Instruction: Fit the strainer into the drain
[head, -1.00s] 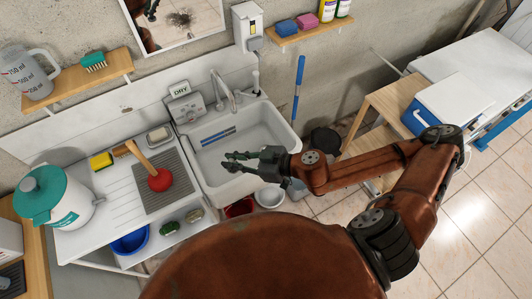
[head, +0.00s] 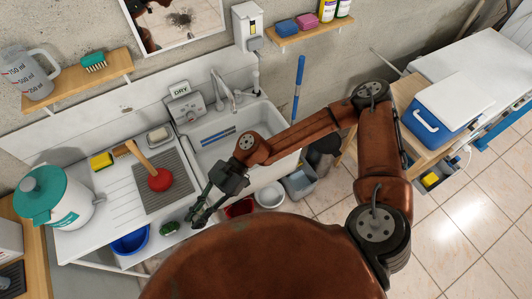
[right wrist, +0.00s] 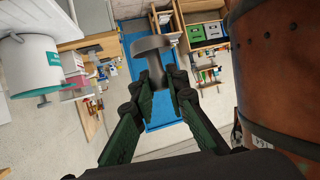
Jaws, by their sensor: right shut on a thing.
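My right gripper (head: 198,217) is at the front edge of the counter, left of the sink (head: 262,178) and low in the head view. In the right wrist view, its green fingers (right wrist: 162,88) are shut on the stem of a grey, mushroom-shaped piece, seemingly the strainer (right wrist: 152,46). Its wide cap points away from the fingers. In the head view the strainer is too small to make out at the fingertips. The sink basin shows dark blue strips, but I cannot make out the drain; my right arm covers part of the basin. My left gripper is out of view.
A red plunger (head: 160,180) stands on the grey mat (head: 176,200) left of the sink. A green scrubber (head: 169,228) lies close to my right gripper. The faucet (head: 217,88) rises behind the basin. A blue bowl (head: 130,241) sits at the front left.

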